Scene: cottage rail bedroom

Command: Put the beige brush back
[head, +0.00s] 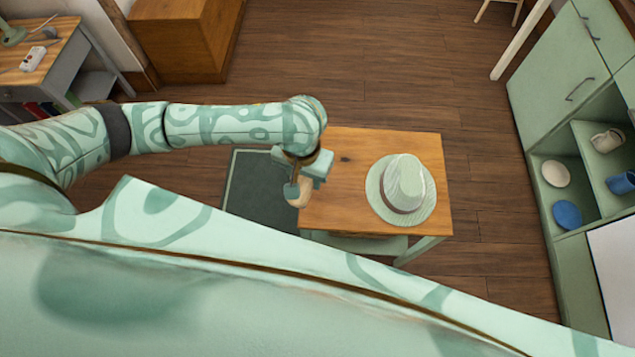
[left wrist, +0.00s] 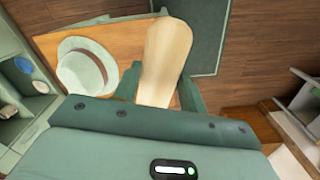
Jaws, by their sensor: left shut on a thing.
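The beige brush (head: 299,194) is held in my left gripper (head: 300,178), at the left edge of the small wooden table (head: 342,165). In the left wrist view the brush (left wrist: 165,58) sticks out from between the fingers (left wrist: 160,92), its wide pale part pointing away. The gripper is shut on it. In the head view, part of the brush is hidden by the fingers. I cannot tell whether it touches the table. My right gripper is not in view.
A pale green hat (head: 402,190) sits on the table's right part. A dark green mat (head: 262,185) lies on the floor left of the table. A green shelf unit (head: 560,85) with dishes stands at the right. A desk (head: 50,65) stands at the far left.

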